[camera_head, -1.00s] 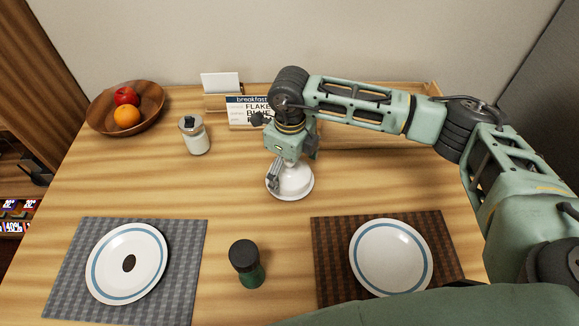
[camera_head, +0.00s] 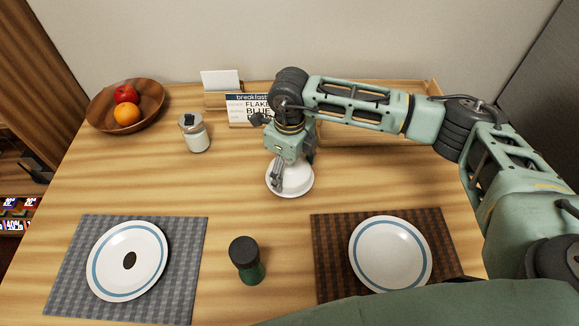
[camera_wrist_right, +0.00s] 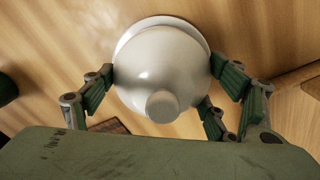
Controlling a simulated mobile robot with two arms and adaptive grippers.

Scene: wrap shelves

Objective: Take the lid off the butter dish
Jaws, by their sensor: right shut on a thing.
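The butter dish (camera_head: 302,189) is white and round and stands on the table at the middle of the head view. Its white domed lid (camera_wrist_right: 165,65) has a round knob that faces the right wrist camera. The dish's rim shows beyond the dome in that view. My right gripper (camera_head: 284,177) reaches down over the dish and hides part of the lid in the head view. Its fingers lie on opposite sides of the dome, shut on the lid. Whether the lid sits on the dish or slightly above it, I cannot tell. My left gripper is not in view.
A dark-topped green shaker (camera_head: 247,262) and a glass jar (camera_head: 194,133) stand nearby. A fruit bowl (camera_head: 151,112) is at the back left. Plates lie on a grey mat (camera_head: 186,270) and a brown mat (camera_head: 328,270). A breakfast sign (camera_head: 245,110) stands behind the dish.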

